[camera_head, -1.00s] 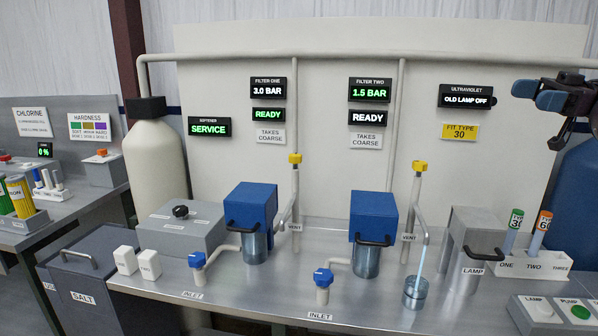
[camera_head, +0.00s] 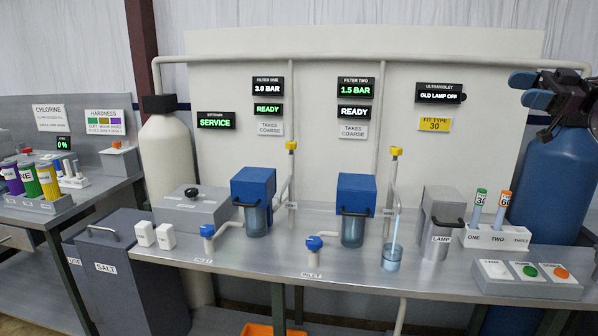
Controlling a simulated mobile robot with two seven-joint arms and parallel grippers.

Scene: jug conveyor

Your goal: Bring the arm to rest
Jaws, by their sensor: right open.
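My right gripper (camera_head: 534,91) shows at the upper right of the head view. Its blue-tipped fingers point left, and it is open with nothing visible between them. It is raised in front of the backboard's right edge, apart from the bench, near the dark blue tank (camera_head: 548,190). My left gripper is not in view.
A steel bench (camera_head: 400,268) runs across the middle, holding two blue filter housings (camera_head: 253,186), a grey lamp housing (camera_head: 440,215), a tube rack (camera_head: 495,238) and a button box (camera_head: 526,279). A salt bin (camera_head: 125,270) stands lower left. The bench front is mostly clear.

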